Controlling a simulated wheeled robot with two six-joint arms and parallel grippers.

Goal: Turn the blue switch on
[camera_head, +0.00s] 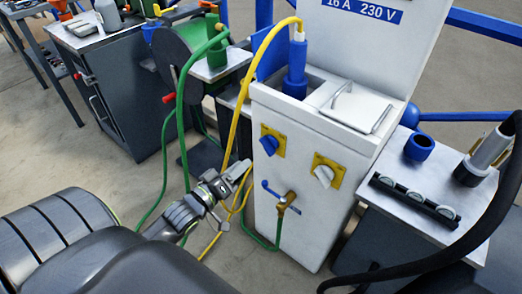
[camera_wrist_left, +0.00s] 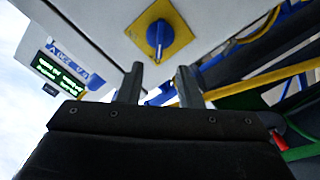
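The blue switch (camera_head: 270,143) is a round knob on a yellow plate, on the upper left of the white cabinet's front (camera_head: 283,213). It also shows in the left wrist view (camera_wrist_left: 159,35), beyond my fingertips and apart from them. My left gripper (camera_head: 243,173) is just in front of the cabinet, below and left of the blue switch. In the left wrist view its two fingers (camera_wrist_left: 160,84) stand apart with nothing clasped between them. A blue part shows behind the fingers there; I cannot tell what it is. My right gripper is not in view.
A white switch (camera_head: 323,174) on a yellow plate sits right of the blue one. A tap with a blue lever (camera_head: 283,200) is below. Yellow (camera_head: 246,92) and green (camera_head: 181,100) hoses hang close to my left gripper. A metal-topped table (camera_head: 428,178) stands at the right.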

